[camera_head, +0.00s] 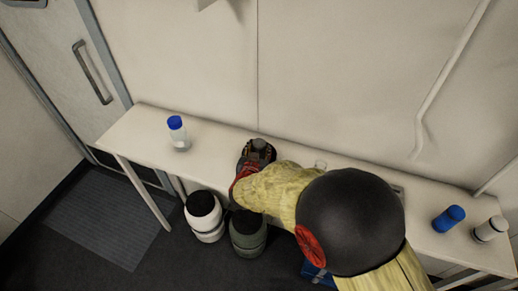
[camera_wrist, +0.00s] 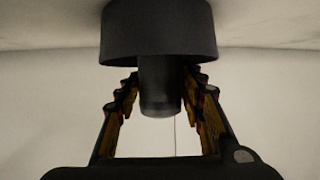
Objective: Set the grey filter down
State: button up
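The grey filter (camera_wrist: 158,30) is a dark cylinder with a wide body and a narrower neck, large in the wrist view. My gripper (camera_wrist: 160,85) has one yellow-brown padded finger on each side of the neck. The fingertips close in on the neck just at the wide body and look shut on it. In the head view my gripper (camera_head: 258,152) is over the middle of the narrow white bench (camera_head: 217,137). There the filter cannot be told apart from the dark fingers, and my arm hides the bench to the right.
A clear bottle with a blue cap (camera_head: 176,127) stands left on the bench. A blue-capped bottle (camera_head: 448,218) and a dark-capped white bottle (camera_head: 491,229) stand at the right end. White (camera_head: 206,222) and grey (camera_head: 248,238) containers are on the floor in front. The wall is close behind.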

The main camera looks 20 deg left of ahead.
jog(key=o, duration=0.3)
jog(key=shift+r, duration=0.25)
jog(key=p+v, duration=0.2)
jog(key=v, duration=1)
jog(key=shift+f, duration=0.1)
jog(key=d+r+g+y, duration=0.3)
jog(key=d+r, duration=0.7)
jog(key=r, duration=0.5)
jog(key=s+d+g+h, duration=0.1)
jog(key=s+d, duration=0.5)
jog(key=d, duration=0.2)
jog(key=s+d+r+m+g+h, duration=0.1)
jog(key=s+d+g+h, duration=0.1)
jog(key=s+d, duration=0.5)
jog(key=s+d+g+h, duration=0.1)
jog(key=s+d, duration=0.5)
jog(key=d, duration=0.4)
jog(key=shift+s+d+r+g+h, duration=0.25)
jog(key=shift+d+r+g+h, duration=0.05)
jog(key=shift+r+g, duration=0.1)
